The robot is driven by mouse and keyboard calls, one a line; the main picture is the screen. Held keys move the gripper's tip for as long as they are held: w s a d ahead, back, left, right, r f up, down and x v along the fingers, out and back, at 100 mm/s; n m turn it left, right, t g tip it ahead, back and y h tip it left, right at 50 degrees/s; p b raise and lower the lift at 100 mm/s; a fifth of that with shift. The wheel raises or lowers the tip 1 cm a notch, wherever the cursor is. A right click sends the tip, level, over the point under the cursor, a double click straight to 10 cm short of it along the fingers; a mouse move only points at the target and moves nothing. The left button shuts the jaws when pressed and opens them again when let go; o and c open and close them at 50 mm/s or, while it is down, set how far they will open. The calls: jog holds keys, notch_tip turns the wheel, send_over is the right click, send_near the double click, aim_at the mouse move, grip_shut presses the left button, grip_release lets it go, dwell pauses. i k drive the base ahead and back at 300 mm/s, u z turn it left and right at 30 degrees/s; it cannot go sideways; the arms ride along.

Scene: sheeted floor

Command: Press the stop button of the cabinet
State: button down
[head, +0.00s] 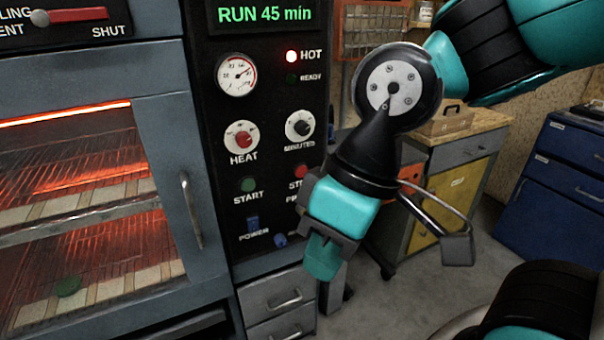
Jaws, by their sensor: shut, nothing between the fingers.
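The cabinet has a black control panel (265,160) to the right of its glowing glazed door. The red stop button (301,171) shows on the panel, level with the green start button (248,185) and right of it; its label is partly hidden by my arm. My gripper (322,262) is shut and empty, pointing down in front of the panel's lower right. It appears below and right of the stop button in the picture; I cannot tell the gap in depth. The display (264,14) reads RUN 45 min, and the HOT lamp (291,56) is lit red.
A heat knob (242,139), a minutes knob (299,126) and a blue power switch (252,224) are on the same panel. The door handle (191,211) sticks out at left. Drawers (279,299) sit below. A blue cabinet (556,190) stands at right, with open floor before it.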

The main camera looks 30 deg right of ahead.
aim_at(300, 171)
jog(key=k, duration=0.5)
jog(key=u, duration=0.9)
jog(key=i, duration=0.75)
jog(key=z, duration=0.45)
